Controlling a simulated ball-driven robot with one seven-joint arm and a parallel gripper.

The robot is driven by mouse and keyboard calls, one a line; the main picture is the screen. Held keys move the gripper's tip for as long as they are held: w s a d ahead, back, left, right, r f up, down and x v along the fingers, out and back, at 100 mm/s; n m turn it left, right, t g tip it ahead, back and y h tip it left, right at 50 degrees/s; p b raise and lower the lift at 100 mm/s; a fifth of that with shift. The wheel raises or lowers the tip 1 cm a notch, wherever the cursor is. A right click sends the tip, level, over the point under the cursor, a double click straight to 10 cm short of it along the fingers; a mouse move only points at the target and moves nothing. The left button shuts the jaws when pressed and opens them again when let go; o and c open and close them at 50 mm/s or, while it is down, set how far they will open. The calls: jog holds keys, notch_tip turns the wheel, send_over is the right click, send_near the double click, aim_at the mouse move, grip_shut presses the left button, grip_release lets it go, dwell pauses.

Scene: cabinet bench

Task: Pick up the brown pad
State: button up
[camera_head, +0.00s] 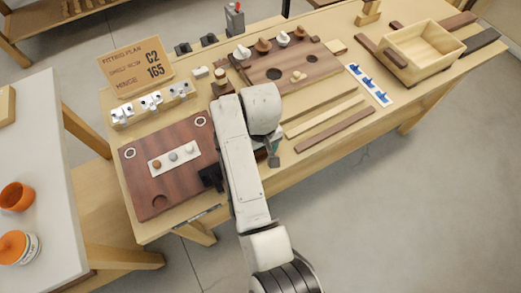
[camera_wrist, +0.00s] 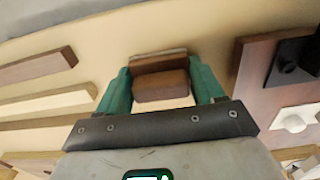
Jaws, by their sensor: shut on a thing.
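The brown pad (camera_wrist: 161,86) is a small rounded brown block between the two green fingers of my gripper (camera_wrist: 160,72) in the wrist view. The fingers touch its left and right sides, and my gripper is shut on it. A thin lighter-brown edge shows just beyond the pad, over the pale bench. I cannot tell whether the pad is clear of the bench. In the camera_head view my arm hides the pad, and only part of my gripper (camera_head: 272,157) shows beside the arm, over the front of the bench.
A dark red-brown board (camera_head: 150,200) lies left of my arm, with a sign (camera_head: 137,66) behind it. A brown board with holes (camera_head: 300,78) and knobs stands behind. Wooden strips (camera_head: 335,129) lie to the right, before a blue-and-white strip (camera_head: 369,84) and a wooden box (camera_head: 424,51).

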jog(key=shift+c, duration=0.5)
jog(key=shift+r, duration=0.5)
notch_tip(320, 180, up, 2)
jog(key=shift+w+r, duration=0.1)
jog(key=shift+r, duration=0.05)
jog(key=s+d+r+p, duration=0.1)
jog(key=s+r+p, duration=0.8)
jog(key=s, duration=0.5)
jog(key=shift+d+r+p, duration=0.25)
jog(key=shift+r+p, duration=0.1)
jog(key=shift+p, duration=0.75)
